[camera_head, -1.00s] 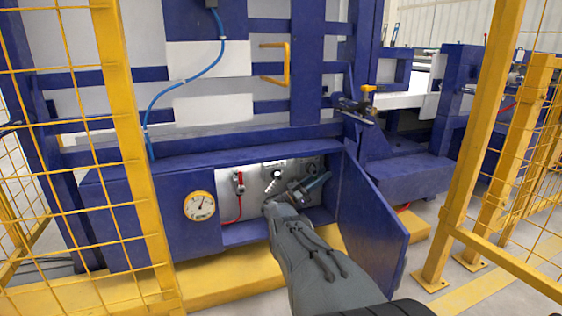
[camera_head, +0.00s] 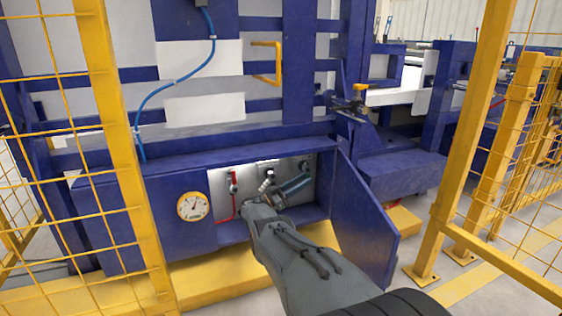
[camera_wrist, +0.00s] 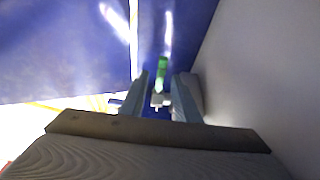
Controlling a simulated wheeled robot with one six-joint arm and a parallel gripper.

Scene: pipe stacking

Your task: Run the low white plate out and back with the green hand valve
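The low white plate (camera_head: 205,108) sits on the blue machine front, under a second white plate (camera_head: 200,58). My gripper reaches into the open blue cabinet in the head view; its fingertips are hard to make out there. In the wrist view my gripper (camera_wrist: 161,76) is open, with its two grey fingers apart. A green handle (camera_wrist: 162,70), seemingly the hand valve, shows between the fingertips with gaps on both sides. A small pale fitting (camera_wrist: 157,100) lies below it between the fingers. The green handle is hidden in the head view.
The open cabinet door (camera_head: 365,215) stands to the right of my arm. A gauge (camera_head: 194,206) is left of the opening, and a red lever with a red hose (camera_head: 234,185) is inside. Yellow fence posts (camera_head: 120,130) stand at both sides.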

